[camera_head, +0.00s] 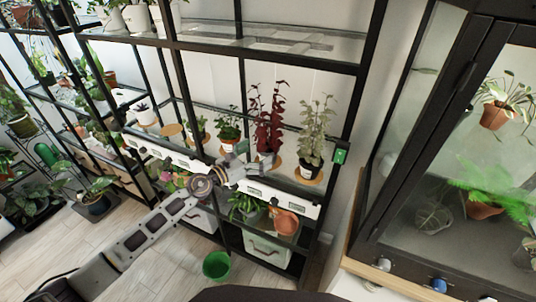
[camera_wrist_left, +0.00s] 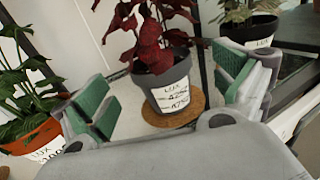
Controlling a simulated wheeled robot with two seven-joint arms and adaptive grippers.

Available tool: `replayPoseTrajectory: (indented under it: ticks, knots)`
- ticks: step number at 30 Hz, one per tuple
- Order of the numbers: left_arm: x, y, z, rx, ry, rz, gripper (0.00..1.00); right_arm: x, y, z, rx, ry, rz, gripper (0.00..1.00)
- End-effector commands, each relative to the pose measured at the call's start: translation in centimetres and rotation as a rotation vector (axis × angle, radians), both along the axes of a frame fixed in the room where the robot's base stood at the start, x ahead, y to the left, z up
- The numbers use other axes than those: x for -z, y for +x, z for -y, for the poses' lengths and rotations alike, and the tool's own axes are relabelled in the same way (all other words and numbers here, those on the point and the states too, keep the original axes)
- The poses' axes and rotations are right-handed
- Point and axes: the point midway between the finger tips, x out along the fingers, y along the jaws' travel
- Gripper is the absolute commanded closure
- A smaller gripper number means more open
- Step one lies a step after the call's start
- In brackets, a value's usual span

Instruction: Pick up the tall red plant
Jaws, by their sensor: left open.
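The tall red plant (camera_head: 269,118) stands upright on the middle shelf of the black rack, with dark red leaves. In the left wrist view the red plant (camera_wrist_left: 158,35) sits in a dark grey pot (camera_wrist_left: 164,88) with a white handwritten label, on a round cork mat (camera_wrist_left: 153,119). My left gripper (camera_head: 240,168) is at the shelf's front edge, before the pot. In the left wrist view my left gripper (camera_wrist_left: 165,92) is open, its green-padded fingers on either side of the pot and apart from it. My right gripper is not in view.
A pale-leaved plant (camera_head: 314,138) in a dark pot stands right of the red plant. A green plant in a terracotta pot (camera_head: 229,132) stands to its left. A glass shelf (camera_head: 280,45) is above. A green bucket (camera_head: 217,265) stands on the floor.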

Motion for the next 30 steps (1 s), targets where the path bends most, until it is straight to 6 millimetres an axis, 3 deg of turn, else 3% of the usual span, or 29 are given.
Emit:
replayPoseTrajectory:
  ticks: [4,11,30]
  knots:
    - [0.0,0.0,0.0,0.0,0.0,0.0,0.03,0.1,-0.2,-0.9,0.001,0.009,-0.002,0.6]
    - [-0.1,0.4,0.4,0.0,-0.002,-0.001,0.03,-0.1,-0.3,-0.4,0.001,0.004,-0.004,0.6]
    - [-0.2,3.9,3.4,0.0,0.0,0.0,0.03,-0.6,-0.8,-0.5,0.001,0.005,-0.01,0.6]
